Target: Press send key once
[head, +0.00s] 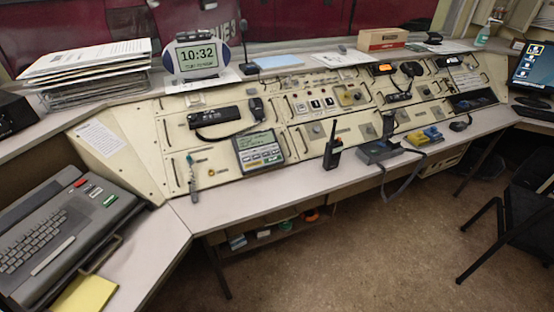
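No label reading send can be made out, so I cannot tell which key is the send key. A grey keyboard machine (112,226) sits on the left desk. It has a red key (80,183), a green key (110,200) and pale keys between them. A grey terminal (258,150) with a lit green screen (256,141) stands against the console's middle. Several small keys (262,158) lie below its screen, too small to read. Neither of my grippers shows in the head view.
The sloped console (150,130) runs along a pale desk (250,190). A handheld radio (333,150) stands on the desk right of the terminal. A yellow pad (85,294) lies at the front left. A black chair (515,215) stands at the right. The floor (360,250) in front is clear.

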